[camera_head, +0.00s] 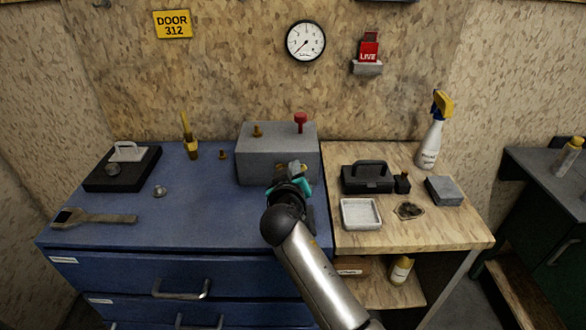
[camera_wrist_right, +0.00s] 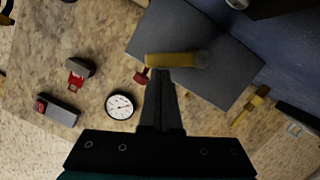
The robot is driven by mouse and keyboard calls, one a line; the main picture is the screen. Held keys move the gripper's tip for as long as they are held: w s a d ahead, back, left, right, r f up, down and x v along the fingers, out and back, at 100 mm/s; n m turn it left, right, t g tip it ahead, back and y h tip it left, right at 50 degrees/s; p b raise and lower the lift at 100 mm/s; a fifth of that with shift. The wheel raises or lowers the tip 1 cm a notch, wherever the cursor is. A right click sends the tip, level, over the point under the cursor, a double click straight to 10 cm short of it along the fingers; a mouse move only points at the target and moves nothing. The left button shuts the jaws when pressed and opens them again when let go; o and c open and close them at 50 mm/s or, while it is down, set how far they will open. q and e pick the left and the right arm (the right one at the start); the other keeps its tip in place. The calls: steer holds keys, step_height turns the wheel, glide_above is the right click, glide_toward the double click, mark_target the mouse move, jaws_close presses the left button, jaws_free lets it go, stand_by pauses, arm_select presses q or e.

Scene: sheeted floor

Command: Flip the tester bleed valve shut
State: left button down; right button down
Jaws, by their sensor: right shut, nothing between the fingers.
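The tester is a grey box (camera_head: 262,155) at the back right of the blue cabinet top, with a red knob (camera_head: 300,118) and a brass fitting (camera_head: 257,131) on top. In the right wrist view a brass-yellow lever (camera_wrist_right: 172,60) lies across the grey box face (camera_wrist_right: 222,75), with its rounded pivot end to the right. My right gripper (camera_head: 295,170) is at the front of the box, covering most of the lever in the head view. Its fingers (camera_wrist_right: 164,76) are shut and empty, tips at the lever's edge; I cannot tell whether they touch. My left gripper is not in view.
A wall gauge (camera_head: 306,41) hangs above the box. A black toolbox (camera_head: 368,178), white tray (camera_head: 361,214) and spray bottle (camera_head: 430,144) stand on the wooden bench. The blue top's front middle is clear.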

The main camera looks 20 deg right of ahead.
steer(key=shift+s+d+f+m, duration=0.1)
steer(key=shift+d+f+m, duration=0.1)
steer(key=shift+d+m, duration=0.1)
steer(key=shift+s+d+f+m+y+b, duration=0.1)
steer(key=shift+d+f+m+y+b, duration=0.2)
steer(key=shift+m, duration=0.4)
steer(key=shift+s+d+f+m+y, duration=0.1)
steer(key=shift+d+f+m+y, duration=0.15)
steer(key=shift+m, duration=0.3)
steer(key=shift+d+f+m+y, duration=0.1)
steer(key=shift+f+m+y, duration=0.2)
steer(key=shift+m, duration=0.25)
steer(key=shift+f, duration=0.1)
